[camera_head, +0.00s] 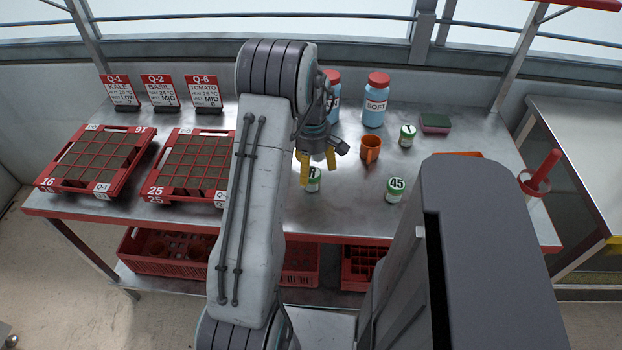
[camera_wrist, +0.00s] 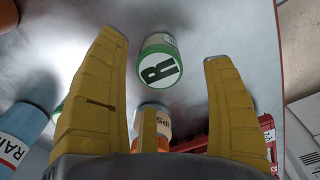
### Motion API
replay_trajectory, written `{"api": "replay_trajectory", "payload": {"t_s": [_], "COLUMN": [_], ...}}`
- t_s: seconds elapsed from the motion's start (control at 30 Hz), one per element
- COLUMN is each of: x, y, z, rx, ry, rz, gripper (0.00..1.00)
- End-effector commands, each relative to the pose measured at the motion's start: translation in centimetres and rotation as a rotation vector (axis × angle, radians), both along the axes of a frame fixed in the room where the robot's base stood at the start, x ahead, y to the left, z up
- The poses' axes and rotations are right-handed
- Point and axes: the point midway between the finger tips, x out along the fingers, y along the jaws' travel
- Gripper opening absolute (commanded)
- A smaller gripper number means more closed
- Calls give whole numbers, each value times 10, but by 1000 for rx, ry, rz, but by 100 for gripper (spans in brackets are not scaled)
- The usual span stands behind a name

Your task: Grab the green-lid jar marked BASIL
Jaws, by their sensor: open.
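A small jar with a green lid and white label (camera_head: 313,180) stands on the metal table just below my gripper (camera_head: 318,165). My gripper (camera_wrist: 165,95) is open and empty. A second green-lid jar (camera_head: 395,190) marked 45 stands to the right. A third green-lid jar (camera_head: 407,136) stands farther back; its mark is unclear. I cannot read BASIL on any jar.
An orange mug (camera_head: 371,149) stands right of my gripper. A blue bottle labelled SOFT (camera_head: 375,102) and another blue bottle (camera_head: 333,90) stand behind. A red seed tray (camera_head: 150,192) lies left, below a BASIL sign (camera_head: 160,91). A sponge (camera_head: 435,123) lies at the back right.

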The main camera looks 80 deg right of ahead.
Motion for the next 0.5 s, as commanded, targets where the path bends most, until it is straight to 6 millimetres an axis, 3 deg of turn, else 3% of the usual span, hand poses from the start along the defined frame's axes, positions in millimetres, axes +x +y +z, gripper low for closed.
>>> {"api": "replay_trajectory", "payload": {"t_s": [0.2, 0.5], "x": [1, 1], "y": [0, -1], "z": [-28, -40], "rx": [3, 1], "ry": [0, 0], "rz": [0, 0], "gripper": [75, 75]}}
